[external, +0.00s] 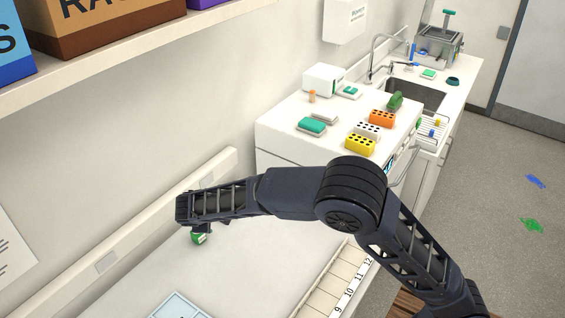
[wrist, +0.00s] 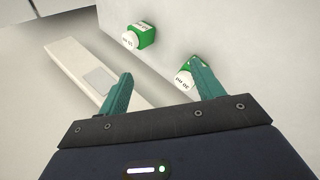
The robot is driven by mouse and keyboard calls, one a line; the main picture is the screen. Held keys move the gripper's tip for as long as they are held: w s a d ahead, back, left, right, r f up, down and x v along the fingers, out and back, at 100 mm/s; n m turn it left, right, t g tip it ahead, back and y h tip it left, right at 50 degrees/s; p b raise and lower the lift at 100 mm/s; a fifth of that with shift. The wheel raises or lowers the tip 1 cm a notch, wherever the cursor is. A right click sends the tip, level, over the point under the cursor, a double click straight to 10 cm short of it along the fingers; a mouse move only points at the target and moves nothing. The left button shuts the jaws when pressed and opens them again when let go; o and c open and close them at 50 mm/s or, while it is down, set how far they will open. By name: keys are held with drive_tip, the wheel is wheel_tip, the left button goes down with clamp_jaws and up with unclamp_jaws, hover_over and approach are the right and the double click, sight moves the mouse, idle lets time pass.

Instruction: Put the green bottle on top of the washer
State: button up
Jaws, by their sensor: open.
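Two green bottles with white, marked faces show in the wrist view. One bottle (wrist: 144,34) is beyond the fingertips; the other bottle (wrist: 185,78) is beside the right finger, partly hidden by it. My gripper (wrist: 160,74) is open, with nothing between its teal fingers. I cannot tell whether the right finger touches the nearer bottle. In the external view one green bottle (external: 198,239) shows at the end of my arm above the pale bench; my fingers are mostly hidden there. The white unit with a curved handle, which looks like the washer (external: 285,125), stands beyond the bench.
The washer's top holds a yellow rack (external: 360,145), an orange rack (external: 382,118), a white rack (external: 367,131), a teal-topped box (external: 312,126) and a dark green item (external: 395,101). A sink (external: 415,93) is behind. A shelf (external: 120,48) overhangs the bench's left side.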

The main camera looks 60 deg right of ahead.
wheel_tip(320, 180, up, 5)
drive_tip(key=w+a+m+y, duration=0.25)
drive_tip(key=m+y, duration=0.25)
drive_tip(key=m, duration=0.4)
approach(198, 234)
drive_tip(key=w+d, duration=0.1)
drive_tip(key=x, duration=0.5)
drive_tip(key=shift+w+f, duration=0.15)
drive_tip(key=shift+w, duration=0.05)
drive_tip(key=shift+w+x, duration=0.15)
drive_tip(key=shift+x, duration=1.25)
drive_tip(key=shift+w+x, duration=0.15)
drive_tip(key=shift+x, duration=1.25)
drive_tip(key=shift+d, duration=0.1)
drive_tip(key=shift+c, duration=0.4)
drive_tip(key=c, duration=1.1)
